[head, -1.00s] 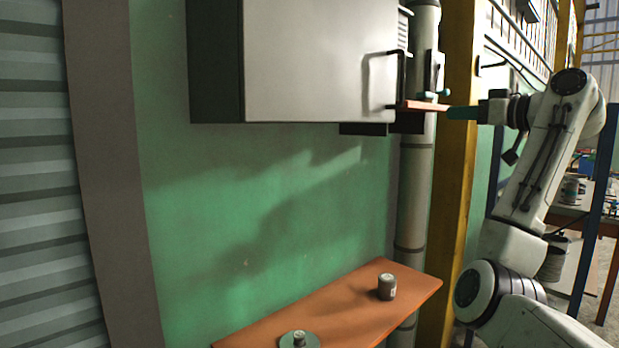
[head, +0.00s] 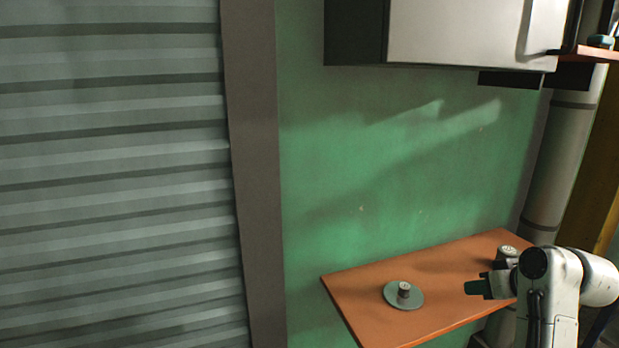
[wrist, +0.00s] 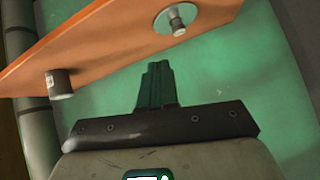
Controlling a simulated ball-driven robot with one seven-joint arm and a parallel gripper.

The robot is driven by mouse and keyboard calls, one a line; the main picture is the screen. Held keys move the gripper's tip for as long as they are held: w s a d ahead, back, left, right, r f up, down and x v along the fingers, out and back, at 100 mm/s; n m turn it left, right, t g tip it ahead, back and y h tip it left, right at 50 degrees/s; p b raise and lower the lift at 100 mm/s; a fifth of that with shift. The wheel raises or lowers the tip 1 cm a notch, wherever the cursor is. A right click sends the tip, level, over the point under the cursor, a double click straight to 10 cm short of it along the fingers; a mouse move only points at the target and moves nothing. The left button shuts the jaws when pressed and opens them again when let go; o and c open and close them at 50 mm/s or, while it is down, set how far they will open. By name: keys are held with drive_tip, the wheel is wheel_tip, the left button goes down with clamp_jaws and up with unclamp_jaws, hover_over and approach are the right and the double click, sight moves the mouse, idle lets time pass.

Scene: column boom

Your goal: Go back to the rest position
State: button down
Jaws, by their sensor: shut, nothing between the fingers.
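My gripper (head: 474,288) is at the lower right of the head view, in front of or over the right part of the orange shelf, and holds nothing. Its dark green fingers are together in the wrist view (wrist: 157,68). My white arm comes in from the lower right corner of the head view.
The orange shelf (head: 365,287) bears a grey disc with a small knob (head: 404,297) and a grey canister (head: 507,252), partly behind my arm. A white cabinet (head: 455,30) hangs above, beside a small orange ledge (head: 597,53). A corrugated shutter (head: 110,180) fills the left.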

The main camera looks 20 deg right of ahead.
drive_tip(key=s+a+f+g, duration=0.2)
drive_tip(key=s+a+f, duration=0.3)
drive_tip(key=a+f, duration=0.25)
drive_tip(key=s+a+f+g, duration=0.2)
drive_tip(key=s+a+f, duration=0.2)
drive_tip(key=a+f, duration=0.35)
drive_tip(key=s+a+f+n+g, duration=0.1)
drive_tip(key=s+a+f, duration=0.3)
drive_tip(key=s, duration=0.5)
drive_tip(key=s+a+f+n+g, duration=0.1)
drive_tip(key=s+a+f+g, duration=0.2)
drive_tip(key=s, duration=0.7)
wheel_tip(320, 180, down, 2)
drive_tip(key=a, duration=0.2)
drive_tip(key=shift+s+a, duration=0.15)
drive_tip(key=shift+a, duration=0.15)
